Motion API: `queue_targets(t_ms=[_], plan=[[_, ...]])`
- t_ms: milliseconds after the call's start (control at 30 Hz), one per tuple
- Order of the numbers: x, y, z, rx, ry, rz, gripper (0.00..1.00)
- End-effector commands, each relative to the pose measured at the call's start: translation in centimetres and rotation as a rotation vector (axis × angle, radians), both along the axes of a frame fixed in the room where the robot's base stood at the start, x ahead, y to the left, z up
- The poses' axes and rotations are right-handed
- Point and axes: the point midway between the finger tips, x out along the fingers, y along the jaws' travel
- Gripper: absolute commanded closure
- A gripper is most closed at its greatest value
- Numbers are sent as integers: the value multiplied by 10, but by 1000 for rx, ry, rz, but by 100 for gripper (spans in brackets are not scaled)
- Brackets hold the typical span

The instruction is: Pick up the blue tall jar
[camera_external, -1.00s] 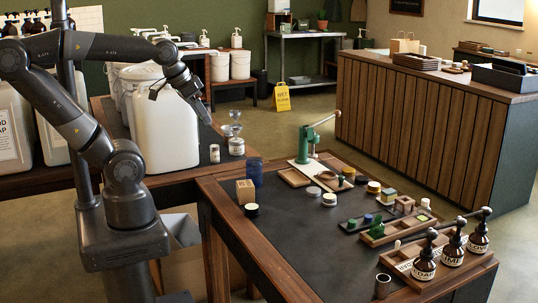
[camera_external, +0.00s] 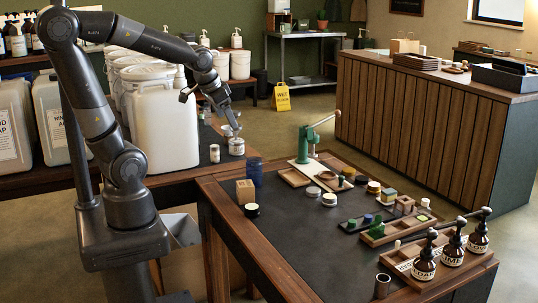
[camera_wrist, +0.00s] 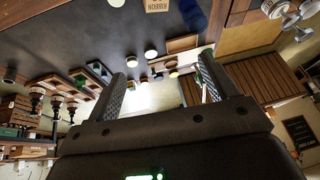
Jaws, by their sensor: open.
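The blue tall jar (camera_external: 255,172) stands upright at the back left corner of the dark-topped table, just behind a small wooden box (camera_external: 245,191). In the wrist view the jar (camera_wrist: 196,18) shows at the top edge, partly cut off and blurred. My gripper (camera_external: 234,127) is above and to the left of the jar in the external view, over the small tins on the rear bench, apart from the jar. In the wrist view my gripper (camera_wrist: 163,78) has its two fingers spread with nothing between them.
Small tins (camera_external: 236,146) stand on the bench below my gripper. A large white container (camera_external: 165,118) stands to its left. A green press (camera_external: 303,145) stands right of the jar. Dark tabletop (camera_external: 280,240) in front is clear.

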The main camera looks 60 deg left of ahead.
Motion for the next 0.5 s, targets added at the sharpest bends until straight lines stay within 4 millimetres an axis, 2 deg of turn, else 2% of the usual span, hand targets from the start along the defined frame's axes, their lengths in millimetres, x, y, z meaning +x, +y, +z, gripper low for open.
queue_targets(t_ms=[200,500], plan=[[50,40,-43,7,41,33,21],[100,99,-114,-40,60,68,21]])
